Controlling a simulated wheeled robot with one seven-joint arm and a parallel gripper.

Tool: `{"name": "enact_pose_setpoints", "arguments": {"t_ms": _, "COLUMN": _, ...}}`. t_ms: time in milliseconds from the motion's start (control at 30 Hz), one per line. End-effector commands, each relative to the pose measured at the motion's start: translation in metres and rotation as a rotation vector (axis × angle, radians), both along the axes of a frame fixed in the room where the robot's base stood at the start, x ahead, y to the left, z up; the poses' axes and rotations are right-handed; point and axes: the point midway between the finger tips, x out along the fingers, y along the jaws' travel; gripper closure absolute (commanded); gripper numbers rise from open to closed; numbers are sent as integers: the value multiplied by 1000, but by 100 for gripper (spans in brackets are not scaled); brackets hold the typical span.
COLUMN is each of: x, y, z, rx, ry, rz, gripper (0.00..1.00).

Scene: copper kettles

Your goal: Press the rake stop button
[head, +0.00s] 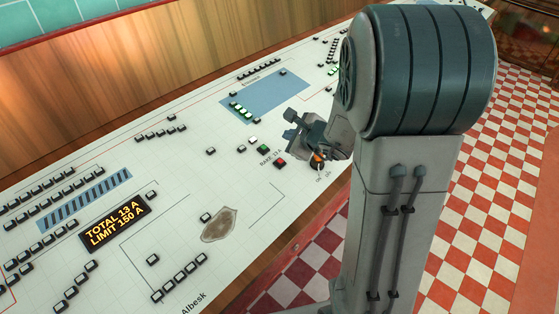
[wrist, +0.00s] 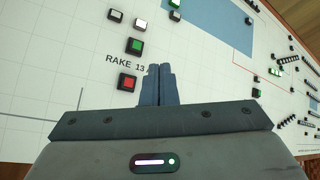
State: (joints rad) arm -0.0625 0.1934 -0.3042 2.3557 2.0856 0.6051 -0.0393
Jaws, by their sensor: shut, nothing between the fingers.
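The red button (head: 280,162), in a dark square frame, sits on the white panel beside the lettering "RAKE 13". It also shows in the wrist view (wrist: 128,82), left of my fingers. A green button (head: 263,149) sits just above it, and shows in the wrist view too (wrist: 135,46). My gripper (head: 291,125) is over the panel, up and right of these buttons in the head view. In the wrist view my gripper (wrist: 160,70) has its fingers together and empty. The gap between fingertips and panel cannot be judged.
An orange knob (head: 317,159) on the panel is close to my wrist. An unlit white button (head: 252,140) is near the green one. The panel (head: 150,235) carries several other small buttons and an amber display (head: 115,221). Checkered floor (head: 510,190) lies to the right.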

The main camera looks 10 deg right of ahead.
Motion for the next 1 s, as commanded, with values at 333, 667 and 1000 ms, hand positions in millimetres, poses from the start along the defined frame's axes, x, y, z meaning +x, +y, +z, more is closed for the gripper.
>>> {"name": "enact_pose_setpoints", "arguments": {"t_ms": 333, "x": 0, "y": 1, "z": -2, "rx": 0, "ry": 0, "rz": 2, "gripper": 100}}
{"name": "enact_pose_setpoints", "arguments": {"t_ms": 667, "x": 6, "y": 5, "z": -41, "rx": 0, "ry": 2, "rz": 2, "gripper": 100}}
{"name": "enact_pose_setpoints", "arguments": {"t_ms": 1000, "x": 12, "y": 10, "z": -79, "rx": 0, "ry": -1, "rz": 3, "gripper": 100}}
